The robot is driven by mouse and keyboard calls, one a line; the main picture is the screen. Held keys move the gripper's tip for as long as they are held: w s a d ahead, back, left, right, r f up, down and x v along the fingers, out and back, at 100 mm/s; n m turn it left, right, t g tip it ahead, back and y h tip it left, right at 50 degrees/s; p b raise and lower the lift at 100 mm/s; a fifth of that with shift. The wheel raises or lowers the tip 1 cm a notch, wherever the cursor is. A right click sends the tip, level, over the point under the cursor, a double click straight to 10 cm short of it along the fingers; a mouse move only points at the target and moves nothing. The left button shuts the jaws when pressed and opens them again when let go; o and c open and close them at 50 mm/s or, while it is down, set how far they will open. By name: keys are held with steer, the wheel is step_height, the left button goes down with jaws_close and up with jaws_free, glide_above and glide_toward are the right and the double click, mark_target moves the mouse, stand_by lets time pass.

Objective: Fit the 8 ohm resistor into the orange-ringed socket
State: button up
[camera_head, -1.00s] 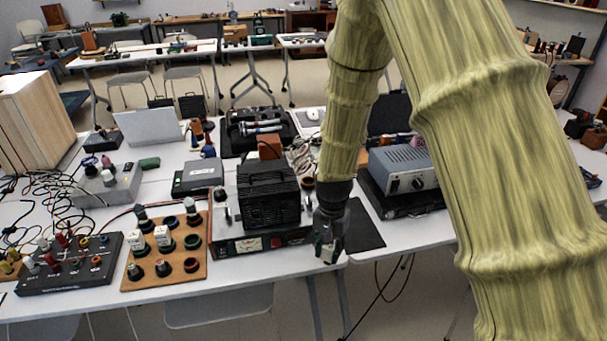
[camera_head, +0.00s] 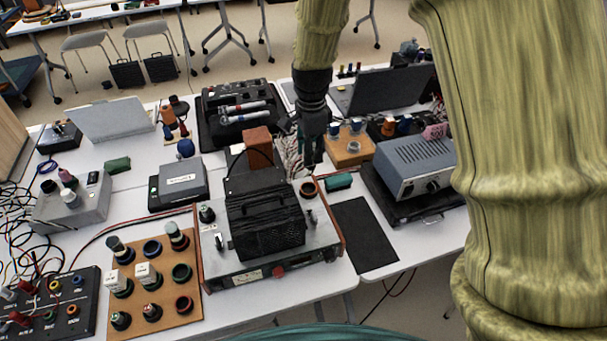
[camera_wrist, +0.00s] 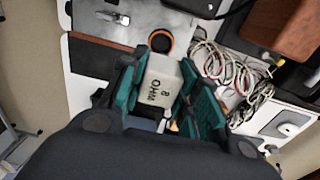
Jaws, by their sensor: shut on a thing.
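The 8 ohm resistor is a pale block marked "8 OHM" (camera_wrist: 160,82), in the wrist view between the teal fingers of my gripper (camera_wrist: 166,95). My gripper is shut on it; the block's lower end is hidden. In the head view the socket (camera_head: 308,188) is on the back right of the grey test unit (camera_head: 240,280). My gripper (camera_head: 309,163) appears above and behind it there; the block cannot be made out in that view.
A black finned box (camera_head: 265,225) stands on the unit, left of the socket. Loose cables (camera_wrist: 220,70) and a brown block (camera_wrist: 282,28) lie close by. A teal block (camera_head: 338,182) is right of the socket. A wooden board (camera_head: 195,250) holds several sockets and white blocks.

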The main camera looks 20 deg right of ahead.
mark_target(309, 169)
steer(key=f, duration=0.2)
steer(key=f+p, duration=0.1)
steer(key=f, duration=0.2)
steer(key=shift+w+a+f, duration=0.1)
steer(key=shift+w+f, duration=0.05)
steer(key=shift+w, duration=0.05)
steer(key=shift+s+f+p, duration=0.2)
steer(key=shift+f+p, duration=0.25)
steer(key=shift+f, duration=0.4)
steer(key=shift+f+p, duration=0.3)
steer(key=shift+f, duration=1.05)
steer(key=shift+f, duration=0.25)
steer(key=o, duration=1)
steer(key=shift+r+b, duration=1.6)
steer(key=shift+r, duration=4.65)
